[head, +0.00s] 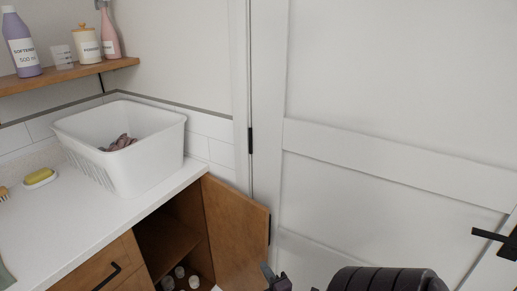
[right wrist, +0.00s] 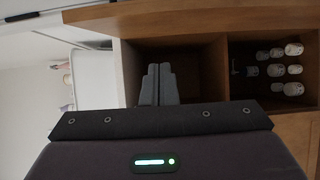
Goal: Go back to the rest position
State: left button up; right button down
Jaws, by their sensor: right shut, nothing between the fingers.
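My right gripper (head: 275,278) shows at the bottom edge of the head view, in front of the open wooden cabinet door (head: 238,235). In the right wrist view its two grey fingers (right wrist: 158,85) are together and empty. They point toward the open wooden cabinet (right wrist: 200,60). Part of my right arm shows at the bottom right of the head view. My left gripper is not in view.
A white basket (head: 135,165) with a brownish cloth (head: 120,143) stands on the white counter (head: 60,225). Several small white containers (right wrist: 275,70) stand inside the cabinet. A shelf (head: 70,76) with bottles is at upper left. A white door (head: 390,150) with a black handle fills the right.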

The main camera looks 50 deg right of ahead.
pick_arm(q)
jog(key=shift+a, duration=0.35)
pick_arm(e)
jog(key=shift+s+a, duration=0.1)
jog(key=shift+s, duration=0.45)
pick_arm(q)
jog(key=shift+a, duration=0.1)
pick_arm(e)
jog(key=shift+f, duration=0.15)
